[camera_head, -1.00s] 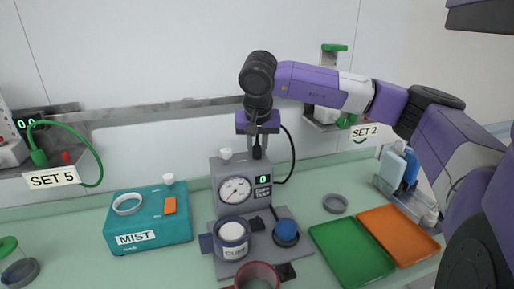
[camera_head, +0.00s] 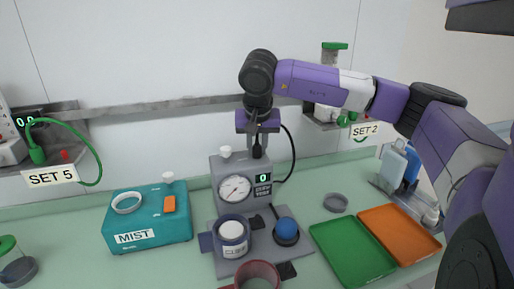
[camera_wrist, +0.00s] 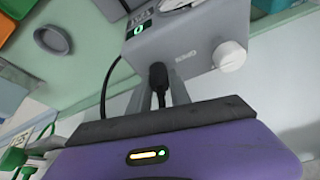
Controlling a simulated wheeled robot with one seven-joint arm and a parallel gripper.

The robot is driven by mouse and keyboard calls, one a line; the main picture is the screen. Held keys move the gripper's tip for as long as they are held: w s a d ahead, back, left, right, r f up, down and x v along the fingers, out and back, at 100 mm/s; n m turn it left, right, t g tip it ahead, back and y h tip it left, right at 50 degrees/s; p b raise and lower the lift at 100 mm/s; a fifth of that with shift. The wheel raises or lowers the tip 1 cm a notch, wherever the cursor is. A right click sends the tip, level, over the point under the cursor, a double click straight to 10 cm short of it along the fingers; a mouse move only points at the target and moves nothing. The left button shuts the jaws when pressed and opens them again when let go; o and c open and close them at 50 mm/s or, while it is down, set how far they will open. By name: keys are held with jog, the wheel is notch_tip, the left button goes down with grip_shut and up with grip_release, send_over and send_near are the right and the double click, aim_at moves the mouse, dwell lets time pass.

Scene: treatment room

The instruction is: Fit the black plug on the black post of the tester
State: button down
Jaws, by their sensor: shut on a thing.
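The grey tester (camera_head: 229,170) stands at the middle of the counter, with a round gauge, a small display reading 0 and a white knob on top. My gripper (camera_head: 257,145) points down at the tester's top right and is shut on the black plug (camera_head: 257,152). In the wrist view the plug (camera_wrist: 158,75) sits between the fingers, upright against the tester's top edge. A black cable loops from it to the right of the tester. The black post is hidden under the plug; I cannot tell how deep the plug sits on it.
A cuff-labelled cup (camera_head: 232,249) and a blue ball (camera_head: 286,229) stand on the tester's base. A teal MIST box (camera_head: 150,222) is left. Green (camera_head: 352,250) and orange (camera_head: 400,232) trays lie right. A red cup (camera_head: 257,268) is in front. A wall rail (camera_head: 180,105) runs behind.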

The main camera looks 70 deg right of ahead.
dwell(0.4)
jog(key=c, duration=1.1)
grip_release()
jog(key=shift+r+p, duration=1.45)
jog(key=shift+r, duration=2.1)
